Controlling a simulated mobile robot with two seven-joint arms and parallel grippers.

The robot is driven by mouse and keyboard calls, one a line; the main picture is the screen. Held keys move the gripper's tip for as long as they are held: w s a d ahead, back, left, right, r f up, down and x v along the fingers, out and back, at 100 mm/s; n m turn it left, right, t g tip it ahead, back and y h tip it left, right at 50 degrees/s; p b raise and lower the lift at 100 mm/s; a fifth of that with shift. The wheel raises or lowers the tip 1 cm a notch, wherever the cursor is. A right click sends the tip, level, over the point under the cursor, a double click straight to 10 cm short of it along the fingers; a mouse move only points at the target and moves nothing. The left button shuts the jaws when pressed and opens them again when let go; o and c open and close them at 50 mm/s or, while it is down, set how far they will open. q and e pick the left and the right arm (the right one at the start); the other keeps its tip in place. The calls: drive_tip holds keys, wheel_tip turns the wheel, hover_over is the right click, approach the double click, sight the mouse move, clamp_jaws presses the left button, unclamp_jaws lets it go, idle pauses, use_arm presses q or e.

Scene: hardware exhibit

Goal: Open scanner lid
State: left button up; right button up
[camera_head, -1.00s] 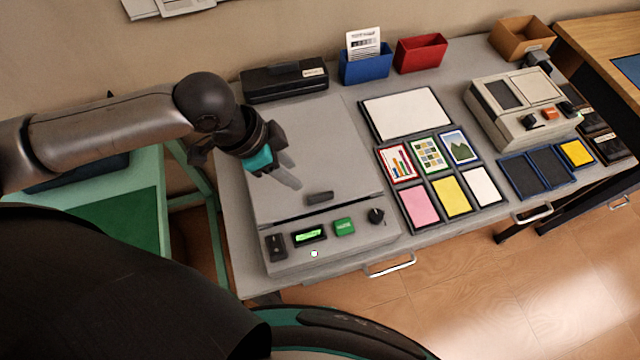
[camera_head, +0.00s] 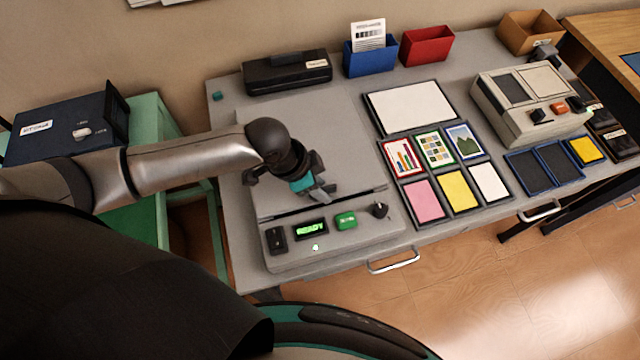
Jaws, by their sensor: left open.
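The grey flatbed scanner (camera_head: 350,155) sits at the left of the grey table, and its flat lid lies closed. Its front panel has a dark switch, a green display reading "READY" (camera_head: 310,229), a green button (camera_head: 346,220) and a dark knob (camera_head: 379,210). My left gripper (camera_head: 325,193) is open over the front edge of the lid, at the lid's dark handle. The gripper hides most of the handle, and I cannot tell whether it touches it. My right gripper is not in view.
Behind the scanner stand a black device (camera_head: 287,75), a blue bin (camera_head: 370,57) and a red bin (camera_head: 427,46). To the right are framed cards (camera_head: 461,193) and a beige machine (camera_head: 530,100). A dark blue box (camera_head: 65,125) stands on the green table at left.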

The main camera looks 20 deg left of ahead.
use_arm(q)
drive_tip(key=shift+c, duration=0.4)
clamp_jaws()
idle(0.9)
